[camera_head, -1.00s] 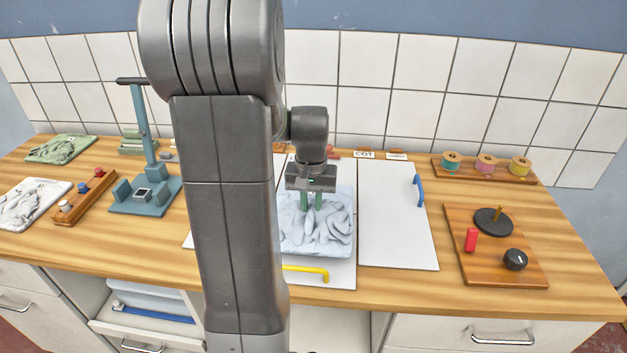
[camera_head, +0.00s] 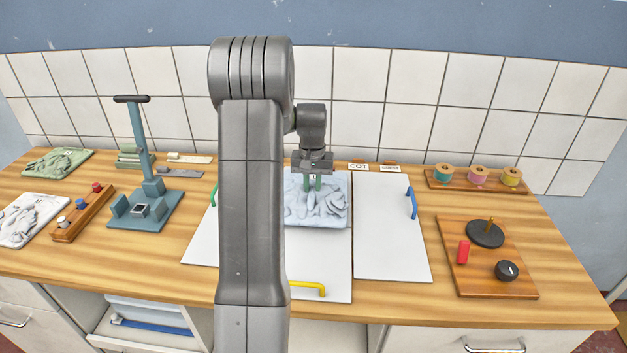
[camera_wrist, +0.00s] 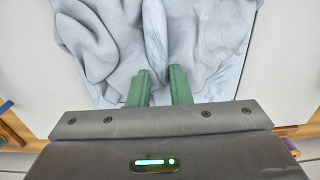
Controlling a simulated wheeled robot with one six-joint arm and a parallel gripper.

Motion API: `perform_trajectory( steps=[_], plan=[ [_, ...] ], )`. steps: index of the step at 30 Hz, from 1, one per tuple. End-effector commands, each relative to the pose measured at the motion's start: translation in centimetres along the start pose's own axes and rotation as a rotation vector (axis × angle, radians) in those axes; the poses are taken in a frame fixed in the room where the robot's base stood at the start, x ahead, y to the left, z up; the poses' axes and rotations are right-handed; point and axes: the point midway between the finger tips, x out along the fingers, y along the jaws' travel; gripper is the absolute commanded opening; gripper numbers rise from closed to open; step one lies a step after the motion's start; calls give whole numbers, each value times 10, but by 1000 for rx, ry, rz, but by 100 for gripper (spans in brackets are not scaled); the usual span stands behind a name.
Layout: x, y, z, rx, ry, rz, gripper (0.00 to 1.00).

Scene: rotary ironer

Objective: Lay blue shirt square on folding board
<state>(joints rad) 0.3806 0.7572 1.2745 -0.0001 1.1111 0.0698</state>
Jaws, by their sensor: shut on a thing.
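The blue shirt (camera_head: 330,212) is a pale blue, rumpled square of cloth on the back half of the middle panel of the white folding board (camera_head: 325,262). Its left part in the head view is hidden behind my arm. My gripper (camera_head: 313,183) is over the shirt's back part, with its green fingers down at the cloth. In the wrist view, the shirt (camera_wrist: 205,45) fills the middle, and a raised fold stands between the fingertips of my gripper (camera_wrist: 158,74). The gripper is shut on the shirt. The shirt's edges look roughly in line with the panel.
The board has a yellow handle (camera_head: 308,289) in front, a blue handle (camera_head: 411,203) on the right and a green one at left. A teal stand (camera_head: 145,205) is left; a wooden dial board (camera_head: 488,262) and spool rack (camera_head: 480,182) are right.

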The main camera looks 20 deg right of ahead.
Motion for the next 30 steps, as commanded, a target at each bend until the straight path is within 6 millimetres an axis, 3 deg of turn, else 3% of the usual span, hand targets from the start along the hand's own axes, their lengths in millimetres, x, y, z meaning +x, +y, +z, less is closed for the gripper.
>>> perform_trajectory(
  steps=[8, 12, 18, 19, 22, 30],
  plan=[
    [-2, 0, -36, 0, 2, 0, 0],
    [13, 0, -34, 0, -1, 0, 0],
    [17, 0, -33, 0, -3, 0, 0],
    [18, 0, -32, 0, -4, -1, 22],
    [18, 0, -32, 0, -5, -1, 40],
    [16, 0, -33, 0, -3, -1, 40]
  ],
)
